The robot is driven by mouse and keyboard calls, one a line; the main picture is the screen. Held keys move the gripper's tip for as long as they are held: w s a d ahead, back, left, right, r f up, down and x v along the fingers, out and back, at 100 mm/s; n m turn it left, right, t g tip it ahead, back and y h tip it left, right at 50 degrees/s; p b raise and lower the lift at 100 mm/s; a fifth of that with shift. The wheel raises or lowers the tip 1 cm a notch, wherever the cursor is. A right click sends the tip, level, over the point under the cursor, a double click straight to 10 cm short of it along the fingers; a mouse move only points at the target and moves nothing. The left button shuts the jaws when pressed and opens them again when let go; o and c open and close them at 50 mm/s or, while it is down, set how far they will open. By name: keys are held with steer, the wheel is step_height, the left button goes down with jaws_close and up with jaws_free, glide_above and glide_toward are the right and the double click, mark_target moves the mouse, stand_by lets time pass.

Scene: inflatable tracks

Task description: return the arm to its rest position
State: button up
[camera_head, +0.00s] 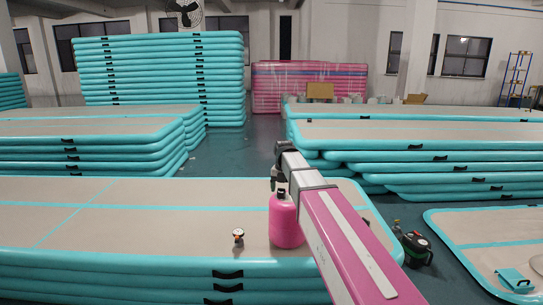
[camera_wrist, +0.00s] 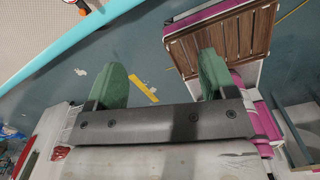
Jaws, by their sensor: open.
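In the wrist view my gripper (camera_wrist: 162,72) is open, with two green fingers spread apart and nothing between them. Grey-green floor shows below and between the fingers. My pink and white arm reaches from the lower right toward the middle of the head view.
A pink bottle (camera_head: 286,222) and a small orange and black item (camera_head: 238,236) stand on the near beige and teal track (camera_head: 140,215), close to my arm. More stacked tracks (camera_head: 420,135) lie beyond; an aisle runs between stacks.

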steer(key=s+d+f+m, duration=0.7)
steer(key=s+f+m, duration=0.4)
steer(key=m, duration=0.5)
steer(key=s+d+f+m, duration=0.7)
steer(key=s+f+m, duration=0.3)
steer(key=m, duration=0.6)
steer(key=shift+s+f+m, duration=0.35)
steer(key=shift+f+m, duration=0.05)
steer(key=shift+f, duration=0.15)
steer(key=shift+d, duration=0.1)
